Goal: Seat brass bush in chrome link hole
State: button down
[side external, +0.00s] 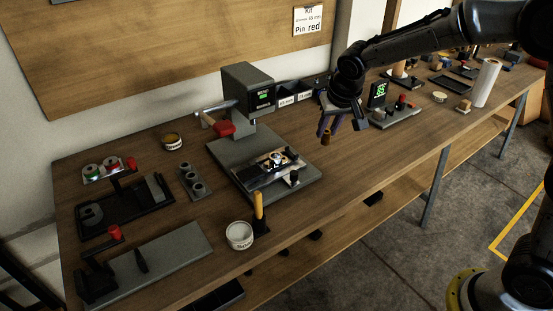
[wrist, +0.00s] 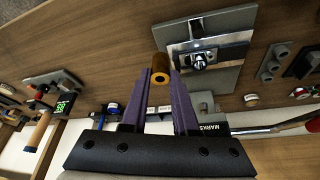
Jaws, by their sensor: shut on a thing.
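My gripper (side external: 326,127) is shut on the brass bush (side external: 326,138) and holds it above the bench, to the right of the press. In the wrist view the bush (wrist: 160,66) sits between the tips of the purple fingers, its open bore facing the camera. The chrome link (wrist: 212,53) lies on the fixture on the grey base plate, apart from the bush. It also shows in the side view as a bright part (side external: 276,160) on the fixture. I cannot make out its hole clearly.
A white tub (side external: 240,235) and an orange-handled tool (side external: 258,207) stand in front. A gauge with a green display (side external: 379,91) is to the right. The bench between my gripper and the front edge is clear.

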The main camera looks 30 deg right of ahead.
jog(key=a+r+n, duration=0.1)
jog(key=a+r, duration=0.1)
jog(key=a, duration=0.2)
send_near(274, 156)
jog(key=shift+w+d+f, duration=0.25)
jog(key=shift+w+d, duration=0.25)
jog(key=shift+w, duration=0.1)
jog(key=shift+w+f, duration=0.15)
jog(key=shift+f, duration=0.05)
jog(key=shift+w+f, duration=0.1)
jog(key=shift+f, duration=1.55)
jog(key=shift+f, duration=0.2)
jog(key=c, duration=0.7)
grip_release()
jog(key=shift+r, duration=0.1)
